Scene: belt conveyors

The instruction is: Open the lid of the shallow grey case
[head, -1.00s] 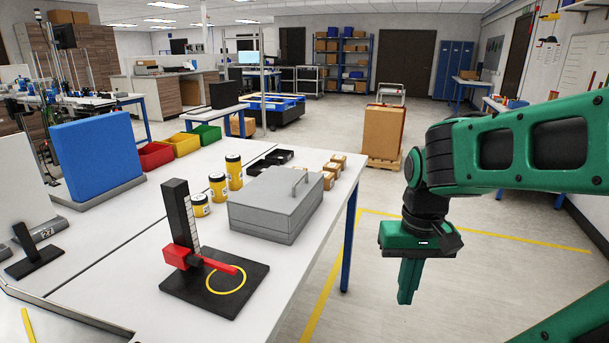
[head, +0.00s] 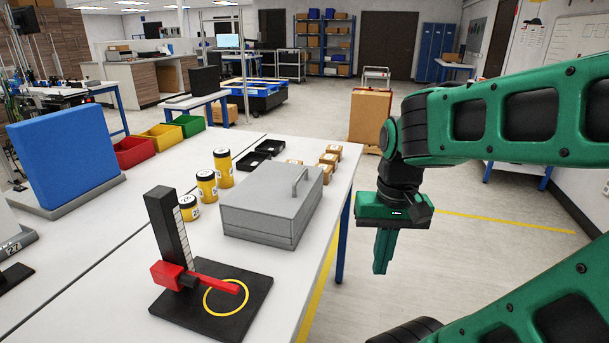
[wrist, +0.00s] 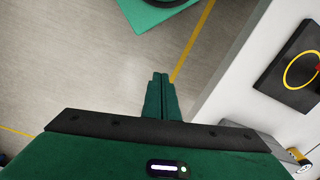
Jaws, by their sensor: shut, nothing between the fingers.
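The shallow grey case (head: 262,212) lies on the white table, near its right edge. Its lid is down, and a raised handle (head: 299,181) stands on the lid toward the right side. A seam runs around the case below the lid. My gripper (head: 381,268) hangs over the floor to the right of the table, pointing down, apart from the case. Its fingers are together with nothing between them. In the wrist view the fingers (wrist: 161,80) point over the floor, and a small part of a grey surface shows at the lower right edge.
A black height gauge with a red arm (head: 178,270) stands on the table in front of the case. Yellow jars (head: 222,168) stand behind its left side. Black trays (head: 253,161) and small cardboard boxes (head: 328,160) lie behind it.

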